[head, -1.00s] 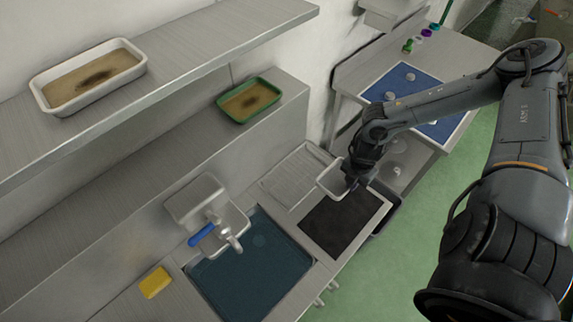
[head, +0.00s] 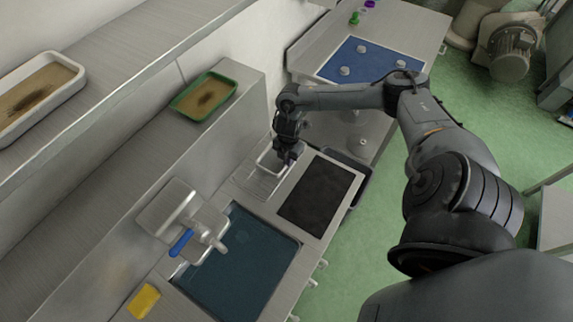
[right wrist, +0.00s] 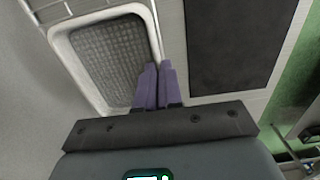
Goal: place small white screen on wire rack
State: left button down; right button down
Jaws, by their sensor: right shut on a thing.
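The small white screen (right wrist: 72,58) has a white rim around grey mesh and fills the left of the right wrist view. My right gripper (right wrist: 157,72) is shut on its rim at one side. In the head view my right gripper (head: 289,161) holds the screen (head: 264,166) over the wire rack (head: 256,183), partly covering it. A bit of the rack also shows in the right wrist view (right wrist: 40,13). I cannot tell whether the screen touches the rack. My left gripper is not in view.
A black mat (head: 317,194) lies right of the rack. A sink (head: 240,265) with a blue-handled tap (head: 181,242) is in front. A yellow sponge (head: 143,301) lies at lower left. A green tray (head: 204,97) and a white tray (head: 72,84) stand on shelves.

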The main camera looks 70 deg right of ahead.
jog(key=shift+w+f, duration=0.25)
jog(key=shift+f, duration=1.95)
jog(key=shift+f, duration=0.1)
jog(key=c, duration=1.3)
grip_release()
